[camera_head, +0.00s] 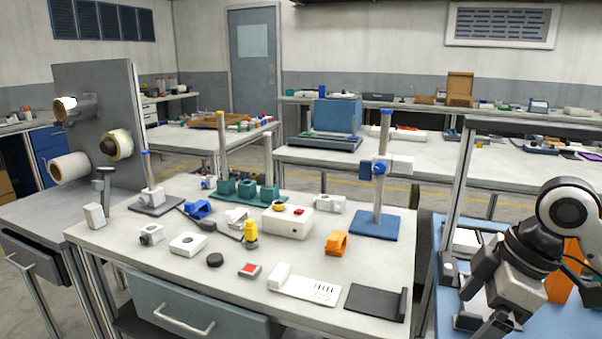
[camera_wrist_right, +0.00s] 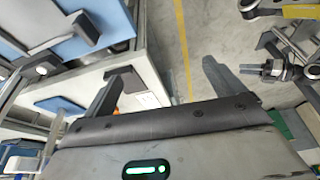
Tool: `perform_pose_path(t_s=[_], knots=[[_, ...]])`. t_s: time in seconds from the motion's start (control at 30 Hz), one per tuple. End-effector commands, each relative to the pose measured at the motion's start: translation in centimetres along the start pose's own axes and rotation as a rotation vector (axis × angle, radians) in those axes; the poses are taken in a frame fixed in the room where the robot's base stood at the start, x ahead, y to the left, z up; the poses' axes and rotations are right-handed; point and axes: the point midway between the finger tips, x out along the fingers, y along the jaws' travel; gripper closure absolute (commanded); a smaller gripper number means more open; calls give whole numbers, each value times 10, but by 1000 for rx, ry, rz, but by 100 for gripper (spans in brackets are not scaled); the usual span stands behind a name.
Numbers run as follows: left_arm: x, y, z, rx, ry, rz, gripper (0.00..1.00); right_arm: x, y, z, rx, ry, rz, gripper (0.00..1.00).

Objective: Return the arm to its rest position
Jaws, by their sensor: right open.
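My right arm (camera_head: 570,215) comes in at the right edge of the head view, bent, with its wrist (camera_head: 510,275) hanging low over the blue-topped bench. My right gripper shows in the right wrist view (camera_wrist_right: 160,85), its two dark fingers spread wide apart with nothing between them. In the head view its fingertips run toward the bottom edge and are hard to make out. My left arm and gripper are not in view. Several reels or rolls, one of them the white roll (camera_head: 70,167), sit on a grey upright panel (camera_head: 97,85) at the left.
A worktable (camera_head: 130,225) in front holds several small parts, a blue-based post (camera_head: 376,225) and an orange bracket (camera_head: 337,243). A blue-topped bench (camera_head: 447,235) with a grey frame post (camera_head: 459,190) stands close beside my right arm. Bare floor shows in the wrist view.

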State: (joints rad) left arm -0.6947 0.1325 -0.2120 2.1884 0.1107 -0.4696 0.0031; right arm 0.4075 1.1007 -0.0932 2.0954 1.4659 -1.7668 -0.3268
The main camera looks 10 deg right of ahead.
Motion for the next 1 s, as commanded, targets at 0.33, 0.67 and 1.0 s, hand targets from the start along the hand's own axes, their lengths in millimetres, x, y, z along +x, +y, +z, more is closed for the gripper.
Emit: perform_pose_path(t_s=[0.33,0.67,1.0], knots=[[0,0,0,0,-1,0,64,155,-82,8,218,18,49,6],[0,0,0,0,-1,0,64,199,-154,36,568,14,189,6],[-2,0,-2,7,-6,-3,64,210,-169,44,715,85,301,6]])
